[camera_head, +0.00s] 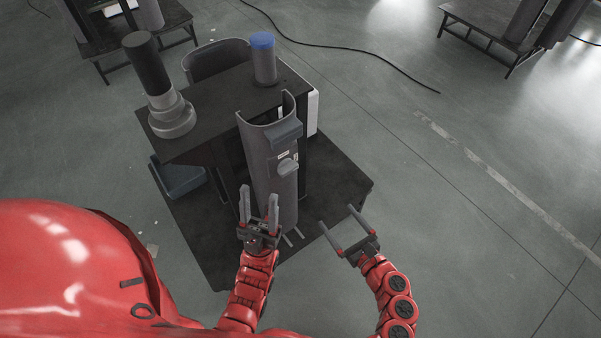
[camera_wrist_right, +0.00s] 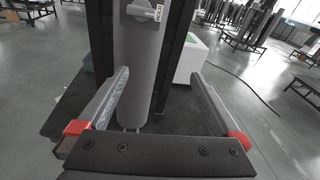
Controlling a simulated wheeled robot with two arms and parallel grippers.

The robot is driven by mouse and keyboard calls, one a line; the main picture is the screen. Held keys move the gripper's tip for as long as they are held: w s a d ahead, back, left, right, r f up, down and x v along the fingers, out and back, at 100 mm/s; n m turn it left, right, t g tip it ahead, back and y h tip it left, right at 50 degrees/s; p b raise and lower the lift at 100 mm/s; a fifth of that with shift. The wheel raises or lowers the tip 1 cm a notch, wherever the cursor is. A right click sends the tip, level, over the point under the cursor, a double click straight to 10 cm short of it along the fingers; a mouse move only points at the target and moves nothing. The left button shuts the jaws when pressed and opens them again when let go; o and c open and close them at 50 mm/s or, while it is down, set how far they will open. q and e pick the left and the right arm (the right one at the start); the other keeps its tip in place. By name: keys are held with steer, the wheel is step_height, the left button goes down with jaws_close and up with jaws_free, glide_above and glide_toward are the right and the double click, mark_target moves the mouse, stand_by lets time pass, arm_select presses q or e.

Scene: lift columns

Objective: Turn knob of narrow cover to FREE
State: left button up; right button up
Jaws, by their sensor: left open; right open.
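The narrow cover (camera_head: 258,165) is a tall grey curved shell standing upright on a dark platform beside a black table. Its knob (camera_head: 287,167) is a small grey handle on the upper right part of its face. In the right wrist view the knob (camera_wrist_right: 139,11) shows at the top, with a small white label beside it. My left gripper (camera_head: 259,203) is open, in front of the cover's lower part and below the knob. My right gripper (camera_head: 338,224) is open and empty, right of the cover and apart from it; it also shows in the right wrist view (camera_wrist_right: 158,75).
The black table (camera_head: 215,128) holds a dark-topped column part (camera_head: 151,75) and a blue-capped cylinder (camera_head: 263,60). A curved grey shell (camera_head: 215,60) stands behind. A blue-grey bin (camera_head: 180,178) sits at the left.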

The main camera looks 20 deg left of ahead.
mark_target(291, 172)
step_height(291, 172, up, 4)
steer(key=s+a+y, duration=0.1)
steer(key=a+y, duration=0.1)
steer(key=a, duration=0.1)
steer(key=shift+g, duration=0.4)
steer(key=p+x, duration=0.1)
steer(key=x, duration=1.3)
steer(key=shift+w+a+r, duration=0.1)
steer(key=shift+a, duration=0.3)
steer(key=shift+x, duration=0.85)
